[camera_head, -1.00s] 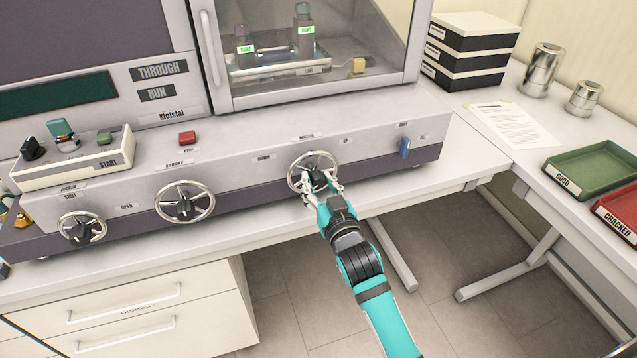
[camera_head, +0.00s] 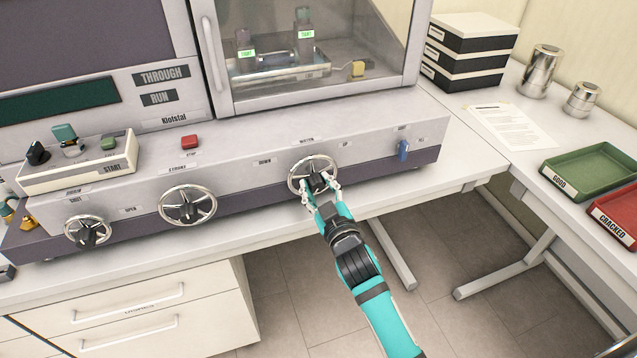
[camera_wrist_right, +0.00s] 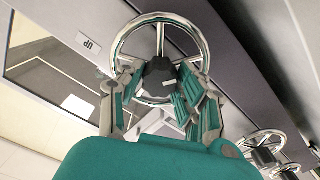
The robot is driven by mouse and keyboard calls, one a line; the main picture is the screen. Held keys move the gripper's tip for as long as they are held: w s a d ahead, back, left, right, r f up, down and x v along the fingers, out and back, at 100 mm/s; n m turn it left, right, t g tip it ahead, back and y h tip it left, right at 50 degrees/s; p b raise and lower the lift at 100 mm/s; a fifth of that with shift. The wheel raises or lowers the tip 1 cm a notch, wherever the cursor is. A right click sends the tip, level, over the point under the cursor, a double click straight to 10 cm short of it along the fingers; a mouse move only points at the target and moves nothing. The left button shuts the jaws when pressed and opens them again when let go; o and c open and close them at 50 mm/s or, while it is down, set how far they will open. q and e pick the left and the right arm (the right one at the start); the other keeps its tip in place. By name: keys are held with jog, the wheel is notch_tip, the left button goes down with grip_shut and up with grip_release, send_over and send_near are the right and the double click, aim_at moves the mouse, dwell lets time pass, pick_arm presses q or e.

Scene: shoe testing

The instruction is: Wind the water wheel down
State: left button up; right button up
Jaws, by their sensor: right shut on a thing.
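The water wheel (camera_head: 313,161) is a chrome handwheel with a dark hub, on the front of the machine under a label that looks like WATER. The DOWN label (camera_head: 262,162) is to its left and the UP label (camera_head: 345,145) to its right. My right gripper (camera_head: 321,184) is at the wheel, shut on its dark hub. In the right wrist view the wheel (camera_wrist_right: 160,18) rings the hub (camera_wrist_right: 160,76), and the fingers (camera_wrist_right: 158,98) stand on both sides of it. My left gripper is not in view.
Two similar handwheels, the stroke wheel (camera_head: 187,205) and one by SHUT and OPEN (camera_head: 87,231), sit further left. A red stop button (camera_head: 189,142) is on top. Green (camera_head: 590,184) and red trays (camera_head: 627,235) lie at right.

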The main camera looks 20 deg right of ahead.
jog(key=n+p, duration=0.1)
jog(key=n, duration=0.5)
jog(key=shift+n, duration=0.3)
jog(key=n, duration=0.6)
jog(key=shift+p, duration=0.4)
jog(key=o, duration=1.1)
jog(key=shift+a, duration=0.1)
jog(key=shift+o, duration=0.2)
jog(key=s, duration=1.2)
jog(key=shift+d, duration=0.25)
